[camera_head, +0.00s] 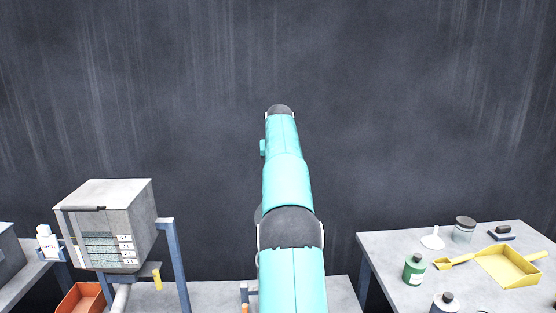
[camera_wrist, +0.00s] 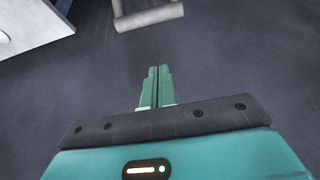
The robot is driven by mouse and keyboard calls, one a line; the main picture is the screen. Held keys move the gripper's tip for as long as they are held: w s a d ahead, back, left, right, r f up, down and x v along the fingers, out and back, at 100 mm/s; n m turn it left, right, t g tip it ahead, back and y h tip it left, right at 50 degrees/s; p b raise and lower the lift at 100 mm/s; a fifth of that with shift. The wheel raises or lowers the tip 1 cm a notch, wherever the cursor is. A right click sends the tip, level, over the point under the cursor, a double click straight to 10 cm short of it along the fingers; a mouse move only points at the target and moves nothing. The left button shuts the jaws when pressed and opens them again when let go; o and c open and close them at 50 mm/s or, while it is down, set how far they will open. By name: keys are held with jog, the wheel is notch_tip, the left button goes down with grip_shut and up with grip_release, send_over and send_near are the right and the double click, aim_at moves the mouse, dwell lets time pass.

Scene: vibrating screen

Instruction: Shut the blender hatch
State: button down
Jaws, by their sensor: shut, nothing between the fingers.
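The grey box-shaped machine, seemingly the blender (camera_head: 128,215), stands on a blue frame at the left in the head view. Its front has a speckled panel with small white labels, and a thin plate runs along its upper front edge. I cannot tell which part is the hatch or how far open it is. My gripper (camera_wrist: 155,86) shows in the wrist view with its two green fingers together and nothing between them. It is apart from everything in view. In the head view my arm reaches up and away, and the gripper cannot be made out.
An orange bin (camera_head: 82,300) is below the machine, and a white bottle (camera_head: 47,240) stands left of it. The right table (camera_head: 385,250) holds a green bottle (camera_head: 414,268), a yellow dustpan (camera_head: 508,266) and jars. A grey bar (camera_wrist: 150,17) crosses the wrist view's top.

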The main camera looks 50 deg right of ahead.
jog(key=f, duration=0.1)
jog(key=s+a+f, duration=0.1)
jog(key=f, duration=0.1)
jog(key=shift+s+a+f, duration=0.3)
jog(key=shift+a, duration=0.1)
jog(key=shift+s+a+r, duration=0.1)
jog(key=shift+a, duration=0.1)
dwell(0.5)
jog(key=shift+s+a, duration=0.1)
jog(key=shift+a, duration=0.05)
jog(key=shift+s+t+h, duration=0.1)
jog(key=shift+t+h, duration=0.2)
